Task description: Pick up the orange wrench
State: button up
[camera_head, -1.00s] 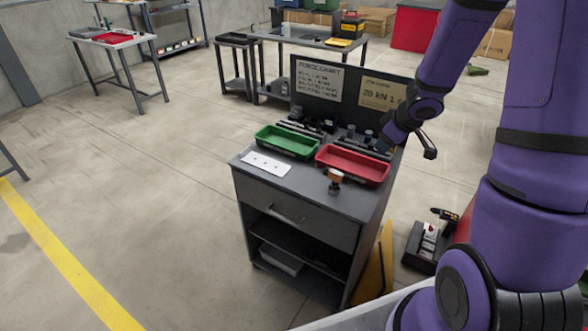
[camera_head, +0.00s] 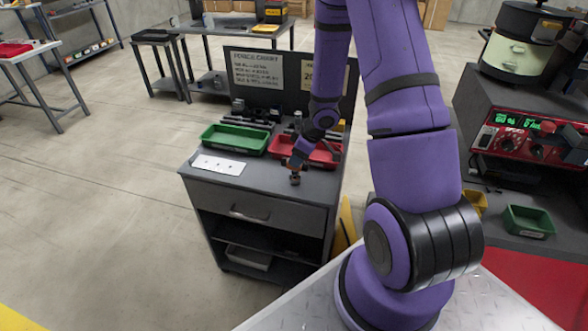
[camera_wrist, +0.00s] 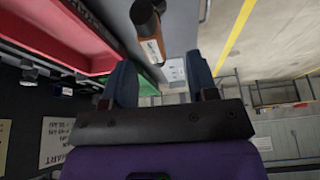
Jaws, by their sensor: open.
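A short orange cylinder with black ends, the only orange tool I see on the cabinet, stands at the front right of its grey top (camera_head: 262,180). I take it as the orange wrench (camera_wrist: 152,34); no wrench shape is clear. In the head view the orange wrench (camera_head: 295,178) is small and partly covered by my gripper (camera_head: 294,163), which is right above or beside it. In the wrist view my gripper (camera_wrist: 163,70) has its two fingers apart, and the orange wrench shows just past the fingertips, nearer the left finger. Contact cannot be told.
A red tray (camera_head: 323,157) lies just behind my gripper, and a green tray (camera_head: 234,138) is left of it. A white card (camera_head: 218,165) lies at the front left. A dark board (camera_head: 257,72) stands along the back. The cabinet top's front middle is clear.

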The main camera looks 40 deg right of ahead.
aim_at(295, 172)
jog(key=x, duration=0.3)
jog(key=shift+w+d+f, duration=0.15)
jog(key=shift+d+f, duration=0.2)
jog(key=shift+f, duration=0.05)
jog(key=shift+x, duration=0.8)
jog(key=shift+r, duration=0.1)
grip_shut()
